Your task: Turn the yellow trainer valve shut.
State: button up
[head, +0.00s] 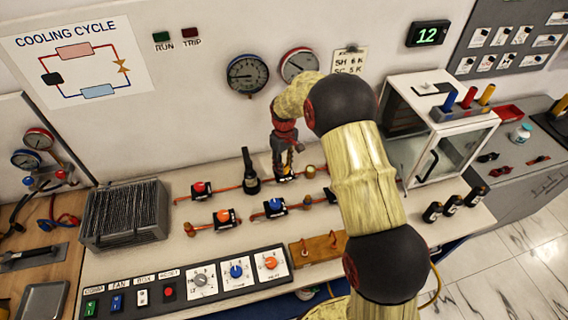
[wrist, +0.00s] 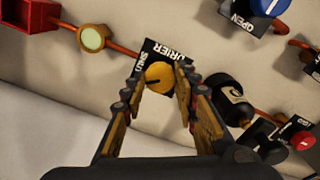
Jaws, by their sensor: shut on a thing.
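The yellow trainer valve (wrist: 159,77) has a round yellow knob on a dark plate lettered DRIER and what looks like SHUT, in the wrist view. My gripper (wrist: 158,88) reaches down over it with one finger on each side, shut on the knob. In the head view my gripper (head: 286,150) is at the back row of valves on the pale bench, and its fingers hide the yellow knob there. The knob's exact turn angle is hard to tell.
A black upright bottle-like part (head: 250,172) stands just left of my gripper. Red-knobbed (head: 199,188), orange-knobbed (head: 223,217) and blue-knobbed (head: 275,205) valves sit nearby on copper pipes. A glass-sided cabinet (head: 440,130) stands to the right. Two gauges (head: 247,75) hang behind.

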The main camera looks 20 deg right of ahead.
jog(key=m+p, duration=0.1)
jog(key=m, duration=0.2)
jog(key=shift+m, duration=2.1)
jog(key=o, duration=1.2)
jog(key=shift+c, duration=0.2)
notch_tip(320, 180, up, 12)
